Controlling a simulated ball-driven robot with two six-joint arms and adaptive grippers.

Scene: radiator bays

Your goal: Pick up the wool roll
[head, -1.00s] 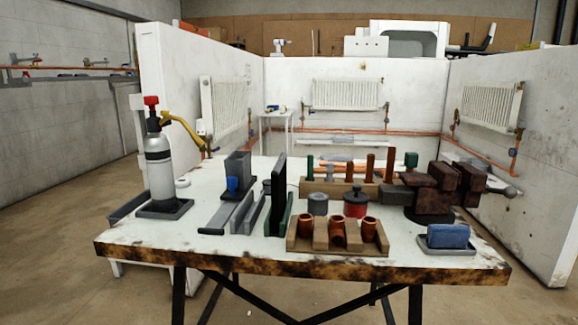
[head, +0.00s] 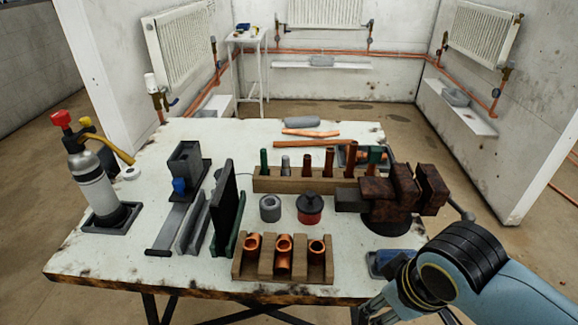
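A short grey roll with a hole in its top, which looks like the wool roll (head: 270,208), stands upright on the white table (head: 110,243). It is just left of a red pot with a dark lid (head: 310,208) and behind a wooden block holding copper fittings (head: 283,270). Nothing touches the roll. My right gripper (head: 378,303) is at the table's front right edge, well right of and nearer than the roll. It is partly cut off by angle and my wrist, so its fingers cannot be read. My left gripper is not in view.
A wooden rack with upright tubes (head: 300,183) stands behind the roll. A dark upright plate (head: 225,210) is to its left, a rusty vise (head: 395,200) to its right. A blue item in a tray (head: 380,262) is near my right arm. A torch bottle (head: 95,190) stands far left.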

